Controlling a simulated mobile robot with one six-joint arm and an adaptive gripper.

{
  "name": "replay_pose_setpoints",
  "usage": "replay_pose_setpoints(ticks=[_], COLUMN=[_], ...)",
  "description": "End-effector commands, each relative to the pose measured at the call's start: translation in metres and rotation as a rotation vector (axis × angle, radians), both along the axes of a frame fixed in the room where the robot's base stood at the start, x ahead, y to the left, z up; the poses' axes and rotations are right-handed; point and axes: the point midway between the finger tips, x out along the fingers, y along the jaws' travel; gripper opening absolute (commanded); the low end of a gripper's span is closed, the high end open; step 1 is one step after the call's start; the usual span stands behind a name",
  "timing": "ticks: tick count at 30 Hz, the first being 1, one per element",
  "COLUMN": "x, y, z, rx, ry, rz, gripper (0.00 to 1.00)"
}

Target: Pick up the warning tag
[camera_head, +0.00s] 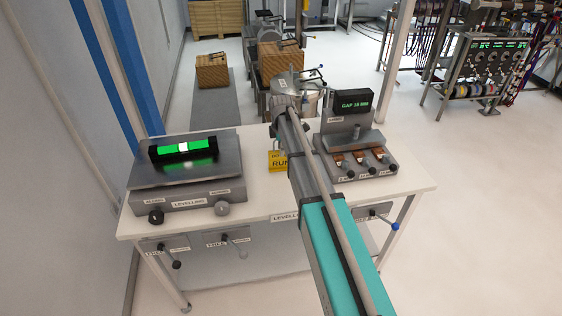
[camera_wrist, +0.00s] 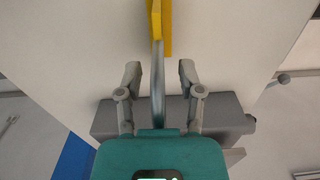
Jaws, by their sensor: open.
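The yellow warning tag (camera_head: 277,161) is on the white workbench between the two devices, its right part hidden behind my arm in the camera_head view. In the camera_wrist view the tag (camera_wrist: 162,27) shows nearly edge-on at the top centre, with a grey metal stem or strip (camera_wrist: 158,85) running from it towards my gripper. My gripper (camera_wrist: 159,74) is open, with one finger on each side of that stem in the picture. I see no finger closed on it. Whether the stem lies at fingertip depth is unclear. The fingers are not clearly visible in the camera_head view.
The levelling device (camera_head: 187,177) with a green-lit bar stands on the left of the workbench (camera_head: 255,205). A gauge unit with a green display (camera_head: 354,104) stands to the right, close to my arm. Clear bench surface lies around the tag.

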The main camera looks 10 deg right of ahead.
Motion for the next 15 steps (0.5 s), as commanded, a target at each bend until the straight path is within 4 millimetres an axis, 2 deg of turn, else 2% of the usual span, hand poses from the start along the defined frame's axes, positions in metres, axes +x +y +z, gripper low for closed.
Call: replay_pose_setpoints(ticks=[13,14,15], x=[0.0,0.0,0.0], y=[0.0001,0.0,0.0], z=[0.0004,0.0004,0.0004], rx=[0.0,0.0,0.0], ry=[0.0,0.0,0.0], rz=[0.0,0.0,0.0], gripper=[0.49,0.47,0.39])
